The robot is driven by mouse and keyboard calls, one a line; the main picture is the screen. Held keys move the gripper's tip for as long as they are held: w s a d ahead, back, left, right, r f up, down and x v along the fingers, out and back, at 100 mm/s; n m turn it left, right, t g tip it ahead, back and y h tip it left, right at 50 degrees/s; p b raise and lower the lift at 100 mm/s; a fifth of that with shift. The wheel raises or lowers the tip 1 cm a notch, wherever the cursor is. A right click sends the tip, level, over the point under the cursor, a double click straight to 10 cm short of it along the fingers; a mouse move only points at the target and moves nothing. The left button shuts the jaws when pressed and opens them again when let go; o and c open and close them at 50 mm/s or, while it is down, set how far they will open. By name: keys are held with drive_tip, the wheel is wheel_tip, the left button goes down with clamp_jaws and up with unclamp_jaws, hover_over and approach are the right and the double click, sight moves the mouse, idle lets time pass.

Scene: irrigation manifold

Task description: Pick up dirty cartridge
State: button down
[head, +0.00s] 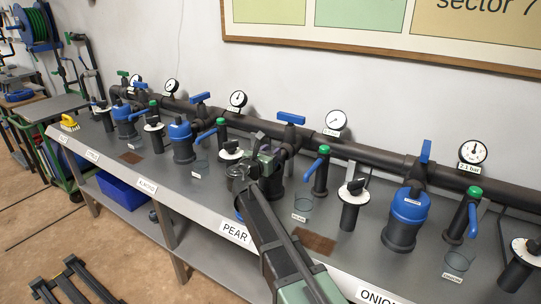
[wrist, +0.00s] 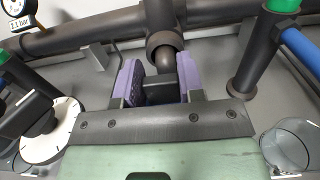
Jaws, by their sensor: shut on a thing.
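My gripper (head: 264,160) reaches over the PEAR section of the grey bench, below the black main pipe. In the wrist view its two purple-padded fingers (wrist: 158,84) are shut on a dark piece, which I take for the dirty cartridge (wrist: 158,91). Only a small dark part of it shows between the pads. A black pipe elbow (wrist: 167,55) stands just behind the fingers. My gripper and arm hide much of this station in the head view, so I cannot tell how far the cartridge is out of its housing.
A black-and-white dial valve (wrist: 48,130) stands left of my gripper. A black post with a blue handle (head: 320,172) and a clear cup (head: 302,206) are to the right. A blue-capped filter (head: 406,222) stands farther right. A brown mat (head: 316,243) lies near the bench front.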

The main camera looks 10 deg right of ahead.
wheel_tip(320, 180, up, 18)
drive_tip(key=p, duration=1.6)
drive_tip(key=shift+f, duration=0.15)
